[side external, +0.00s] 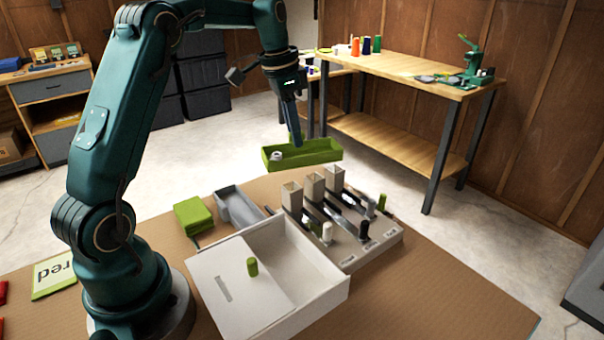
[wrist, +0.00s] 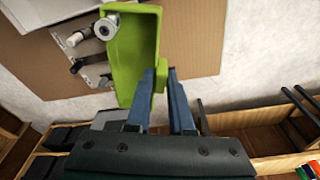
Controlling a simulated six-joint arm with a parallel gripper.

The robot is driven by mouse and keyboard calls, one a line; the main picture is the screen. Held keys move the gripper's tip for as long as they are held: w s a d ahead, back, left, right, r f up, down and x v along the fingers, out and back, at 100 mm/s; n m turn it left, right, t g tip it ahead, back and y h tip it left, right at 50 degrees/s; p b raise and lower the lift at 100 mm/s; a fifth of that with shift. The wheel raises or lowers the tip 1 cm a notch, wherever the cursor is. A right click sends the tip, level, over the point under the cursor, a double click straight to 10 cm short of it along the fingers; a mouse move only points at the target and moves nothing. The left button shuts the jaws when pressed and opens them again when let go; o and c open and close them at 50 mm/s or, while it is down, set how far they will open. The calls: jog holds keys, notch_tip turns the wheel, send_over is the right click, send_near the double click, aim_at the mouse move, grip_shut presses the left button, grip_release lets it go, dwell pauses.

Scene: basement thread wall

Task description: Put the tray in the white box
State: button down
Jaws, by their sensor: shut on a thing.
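The green tray (side external: 318,157) is in the air above the far edge of the brown table. My gripper (side external: 297,143) is shut on its long wall; in the wrist view my fingers (wrist: 161,78) pinch the wall of the tray (wrist: 143,50). A small white-grey round piece (side external: 276,156) sits in one end of the tray, also in the wrist view (wrist: 106,27). The white box (side external: 325,295) stands open on the table nearer the camera, below and left of the tray.
A rack (side external: 375,250) with three beige square tubes and dark tools stands right of the box, close to it. A grey tray (side external: 240,207) and a green block (side external: 193,215) lie behind the box. A wooden workbench (side external: 420,75) stands at the back. The table's right front is clear.

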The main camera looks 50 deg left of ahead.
jog(key=s+d+m+g+h, duration=0.2)
jog(key=s+d+m, duration=0.8)
jog(key=d+m, duration=0.55)
jog(key=shift+n, duration=0.45)
jog(key=shift+a+f+x, duration=0.1)
jog(key=shift+a+x, duration=0.2)
jog(key=shift+x, duration=1.15)
jog(key=shift+a+f+x, duration=0.1)
jog(key=shift+a+x, duration=0.2)
jog(key=shift+x, duration=1.15)
jog(key=shift+a+x, duration=0.3)
jog(key=shift+x, duration=1.15)
jog(key=shift+s, duration=0.15)
jog(key=shift+a+x, duration=0.2)
jog(key=shift+x, duration=0.65)
jog(key=shift+a+x, duration=0.2)
jog(key=shift+x, duration=0.6)
jog(key=shift+f, duration=0.1)
